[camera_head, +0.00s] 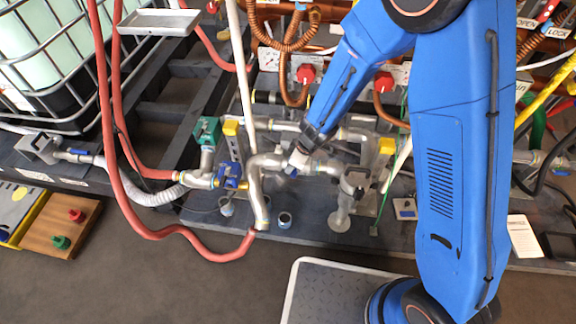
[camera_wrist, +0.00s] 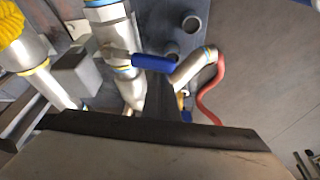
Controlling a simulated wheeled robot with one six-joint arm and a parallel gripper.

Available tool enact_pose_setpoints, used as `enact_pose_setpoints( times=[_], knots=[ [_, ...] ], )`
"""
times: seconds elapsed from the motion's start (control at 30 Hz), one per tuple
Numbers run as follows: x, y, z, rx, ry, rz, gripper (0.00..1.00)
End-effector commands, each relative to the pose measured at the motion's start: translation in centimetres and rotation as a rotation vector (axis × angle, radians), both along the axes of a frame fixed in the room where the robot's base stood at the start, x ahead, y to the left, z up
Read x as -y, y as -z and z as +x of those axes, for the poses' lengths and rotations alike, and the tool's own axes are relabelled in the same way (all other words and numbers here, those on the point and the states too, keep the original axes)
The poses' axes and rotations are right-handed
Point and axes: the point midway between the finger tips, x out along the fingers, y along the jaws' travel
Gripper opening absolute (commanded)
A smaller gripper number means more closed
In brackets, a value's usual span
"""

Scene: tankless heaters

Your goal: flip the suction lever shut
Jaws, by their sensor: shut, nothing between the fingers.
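A blue lever handle (camera_wrist: 153,63) shows in the wrist view, lying crosswise beside a silver pipe (camera_wrist: 115,35) with a metal stem at its left end. My gripper (camera_wrist: 160,98) is shut and empty, its dark fingers just below the lever's blue grip in the picture. I cannot tell if they touch. In the head view my gripper (camera_head: 298,160) is down among the silver pipes, left of the upright valve body (camera_head: 355,180). A blue valve part (camera_head: 229,175) sits left of it; I cannot tell whether it is the same lever.
A red hose (camera_head: 170,232) loops across the floor to a bent pipe end (camera_head: 262,215). A caged tank (camera_head: 60,50) stands at the upper left. A wooden board (camera_head: 62,222) with red and green knobs lies at the left.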

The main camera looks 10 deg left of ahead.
Motion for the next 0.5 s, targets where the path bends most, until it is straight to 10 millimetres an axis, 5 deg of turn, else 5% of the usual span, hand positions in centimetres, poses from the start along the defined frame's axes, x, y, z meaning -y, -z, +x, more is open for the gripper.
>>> enact_pose_setpoints(
  times=[0.5],
  knots=[
    [2.0,0.0,-0.4,0.0,-0.253,-0.001,0.0]
  ],
)
